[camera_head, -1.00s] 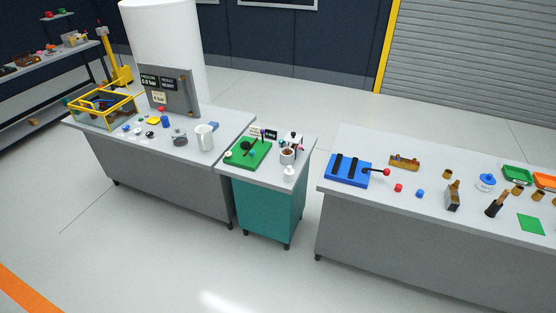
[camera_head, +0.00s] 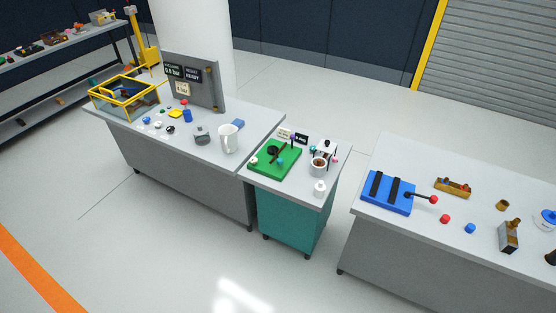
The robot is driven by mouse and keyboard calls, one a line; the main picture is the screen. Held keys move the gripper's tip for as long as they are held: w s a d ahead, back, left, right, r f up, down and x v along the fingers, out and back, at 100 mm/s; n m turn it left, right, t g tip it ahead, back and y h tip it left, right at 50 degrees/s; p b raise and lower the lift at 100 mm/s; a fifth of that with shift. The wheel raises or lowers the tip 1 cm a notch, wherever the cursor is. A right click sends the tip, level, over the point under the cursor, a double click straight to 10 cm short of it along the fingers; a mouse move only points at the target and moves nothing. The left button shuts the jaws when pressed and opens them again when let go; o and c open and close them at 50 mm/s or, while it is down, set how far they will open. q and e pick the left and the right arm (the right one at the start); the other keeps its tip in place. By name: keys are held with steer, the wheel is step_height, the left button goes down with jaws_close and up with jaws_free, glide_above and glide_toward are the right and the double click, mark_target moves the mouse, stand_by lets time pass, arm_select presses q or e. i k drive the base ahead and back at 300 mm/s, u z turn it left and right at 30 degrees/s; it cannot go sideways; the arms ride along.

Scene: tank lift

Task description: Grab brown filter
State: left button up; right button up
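No thing in the camera_head view is clearly a brown filter. Candidates in brown or brass tones are a small cylinder (camera_head: 502,205) and a low brass-brown block (camera_head: 453,187), both on the right table. A grey block with a brown top (camera_head: 509,236) stands nearer the front edge there. A white cup with brown contents (camera_head: 319,165) stands on the small teal cabinet. Neither of my grippers is in view.
The right table (camera_head: 412,235) also holds a blue press with a red-knobbed lever (camera_head: 388,192) and small red and blue pieces. The teal cabinet (camera_head: 290,220) bears a green board (camera_head: 273,157). The left table (camera_head: 190,175) holds a yellow-framed tank (camera_head: 124,97). Floor in front is clear.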

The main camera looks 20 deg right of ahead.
mark_target(318, 163)
steer(key=u, duration=0.2)
steer(key=i, duration=1.4)
steer(key=z, duration=0.6)
